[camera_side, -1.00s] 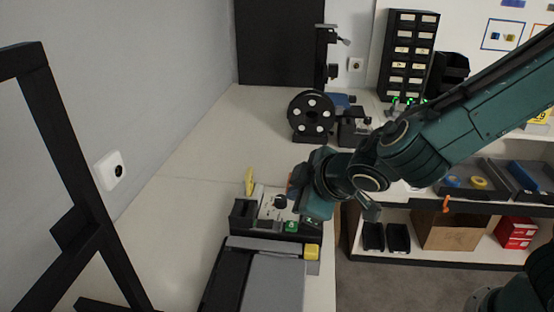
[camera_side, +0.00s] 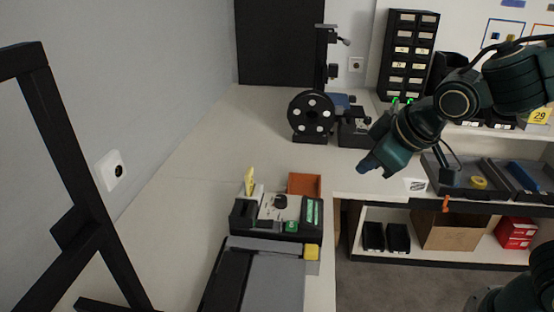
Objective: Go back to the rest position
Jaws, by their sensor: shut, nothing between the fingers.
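My gripper (camera_side: 370,168) is at the end of my dark green arm, right of the middle of the view. It hangs in the air above the corner where the left bench meets the right-hand counter, pointing down and left. Its fingers look small and close together, and nothing shows in them. It is apart from the black device with the green parts (camera_side: 240,218) and from the orange box (camera_side: 305,184), both below and left of it.
A black reel (camera_side: 311,116) and a small machine stand behind, left of my gripper. A black drawer cabinet (camera_side: 408,55) stands at the back. Trays with parts (camera_side: 455,187) lie on the right-hand counter. The left part of the bench (camera_side: 190,190) is clear.

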